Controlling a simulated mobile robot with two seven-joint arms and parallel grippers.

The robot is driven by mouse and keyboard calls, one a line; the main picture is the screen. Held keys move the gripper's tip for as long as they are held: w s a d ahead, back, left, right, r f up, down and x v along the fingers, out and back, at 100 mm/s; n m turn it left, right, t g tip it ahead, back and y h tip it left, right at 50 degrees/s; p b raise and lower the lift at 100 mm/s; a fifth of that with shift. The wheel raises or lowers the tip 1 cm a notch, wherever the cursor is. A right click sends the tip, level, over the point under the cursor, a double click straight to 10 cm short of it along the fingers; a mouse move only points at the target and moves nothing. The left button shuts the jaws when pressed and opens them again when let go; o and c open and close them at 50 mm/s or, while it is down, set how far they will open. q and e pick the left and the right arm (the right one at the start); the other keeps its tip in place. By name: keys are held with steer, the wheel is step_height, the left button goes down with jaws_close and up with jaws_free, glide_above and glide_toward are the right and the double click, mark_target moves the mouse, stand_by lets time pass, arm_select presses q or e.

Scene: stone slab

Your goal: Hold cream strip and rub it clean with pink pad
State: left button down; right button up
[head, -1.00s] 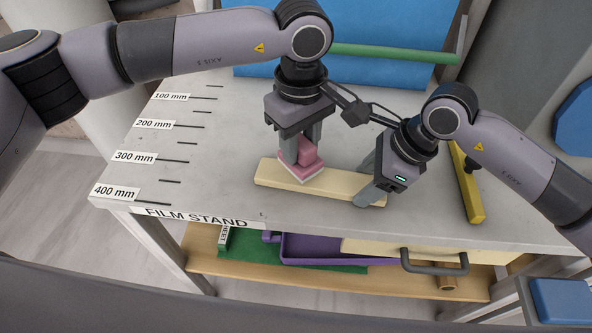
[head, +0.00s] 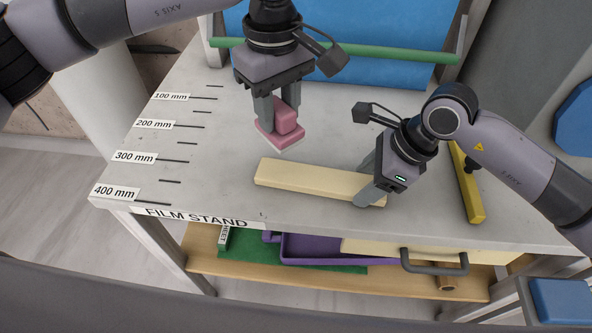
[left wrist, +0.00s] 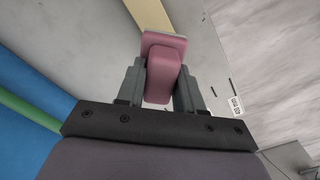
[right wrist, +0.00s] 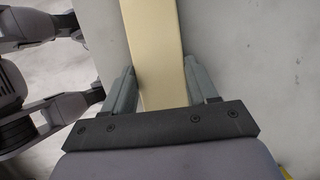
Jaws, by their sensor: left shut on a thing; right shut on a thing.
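The cream strip (head: 310,179) lies on the grey stone slab near its front edge. My right gripper (head: 368,190) is shut on the strip's right end; the strip also runs between its fingers in the right wrist view (right wrist: 155,50). My left gripper (head: 277,112) is shut on the pink pad (head: 283,128) and holds it in the air above the slab, behind the strip's left part and apart from it. The pad has a pale underside layer. In the left wrist view the pad (left wrist: 165,65) sits between the fingers, with the strip (left wrist: 150,15) beyond it.
A yellow bar (head: 467,185) with a dark knob lies at the slab's right. A green rod (head: 390,53) crosses in front of a blue sheet (head: 350,25) at the back. A purple tray (head: 285,250) is on the shelf below. The slab's left, with its millimetre marks, is clear.

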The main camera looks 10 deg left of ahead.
arm_select(q)
steer(key=c, duration=1.6)
jaws_free()
arm_select(e)
steer(key=shift+s+d+f, duration=0.1)
steer(key=shift+f, duration=0.2)
arm_select(q)
jaws_close()
arm_select(e)
steer(key=o, duration=1.3)
arm_select(q)
steer(key=shift+w+f, duration=0.1)
arm_select(e)
steer(key=o, duration=0.3)
steer(key=shift+s+a, duration=0.1)
steer(key=shift+a, duration=0.1)
steer(key=shift+d+r, duration=0.1)
steer(key=shift+r, duration=0.15)
steer(key=v, duration=1.2)
steer(key=shift+w, duration=0.2)
